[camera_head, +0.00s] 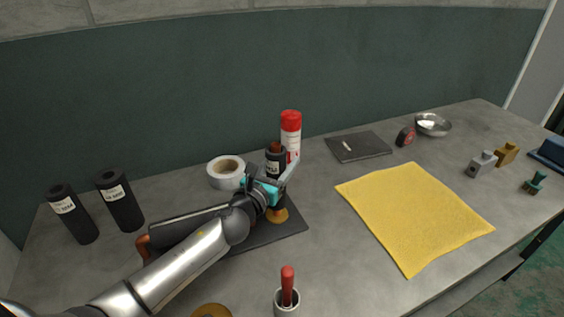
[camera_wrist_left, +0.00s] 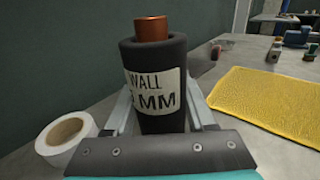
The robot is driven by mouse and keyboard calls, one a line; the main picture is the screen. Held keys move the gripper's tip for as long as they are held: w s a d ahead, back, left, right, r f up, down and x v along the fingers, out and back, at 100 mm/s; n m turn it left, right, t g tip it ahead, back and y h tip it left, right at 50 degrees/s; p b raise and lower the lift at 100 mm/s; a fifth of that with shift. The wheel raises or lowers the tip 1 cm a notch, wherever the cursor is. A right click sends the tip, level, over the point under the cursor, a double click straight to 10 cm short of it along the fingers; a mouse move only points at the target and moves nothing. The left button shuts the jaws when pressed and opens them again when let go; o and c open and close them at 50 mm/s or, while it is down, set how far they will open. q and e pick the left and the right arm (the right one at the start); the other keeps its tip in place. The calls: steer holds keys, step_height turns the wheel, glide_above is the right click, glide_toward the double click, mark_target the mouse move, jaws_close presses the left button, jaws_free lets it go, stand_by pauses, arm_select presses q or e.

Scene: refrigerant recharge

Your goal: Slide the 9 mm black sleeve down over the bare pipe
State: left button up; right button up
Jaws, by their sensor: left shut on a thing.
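My left gripper (camera_head: 283,176) is shut on a black sleeve (camera_head: 276,158) with a white label. In the left wrist view the sleeve (camera_wrist_left: 157,116) stands upright between the fingers, its label partly readable as "WALL" and "MM". The first digit is hidden from clear view. The copper pipe (camera_wrist_left: 152,29) sticks up out of the sleeve's top, so the sleeve is around the pipe. A brass-coloured base (camera_head: 279,214) shows below the gripper. The sleeve's lower end is hidden by the gripper. My right gripper is not in view.
Two more labelled black sleeves (camera_head: 73,214) (camera_head: 119,200) stand at the left. A white tape roll (camera_head: 226,173) and a red-capped can (camera_head: 291,136) stand behind the gripper. A dark board (camera_head: 288,228) lies underneath. A red-handled tool (camera_head: 287,285) stands in front. A yellow cloth (camera_head: 413,215) lies right.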

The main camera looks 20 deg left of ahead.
arm_select(q)
steer(key=shift+f, duration=0.15)
step_height(320, 180, down, 3)
steer(key=b, duration=0.2)
steer(key=shift+b, duration=0.35)
steer(key=o, duration=1.4)
steer(key=s, duration=1.5)
steer(key=shift+s+a+b, duration=0.1)
steer(key=shift+a+b, duration=0.1)
steer(key=shift+b, duration=0.1)
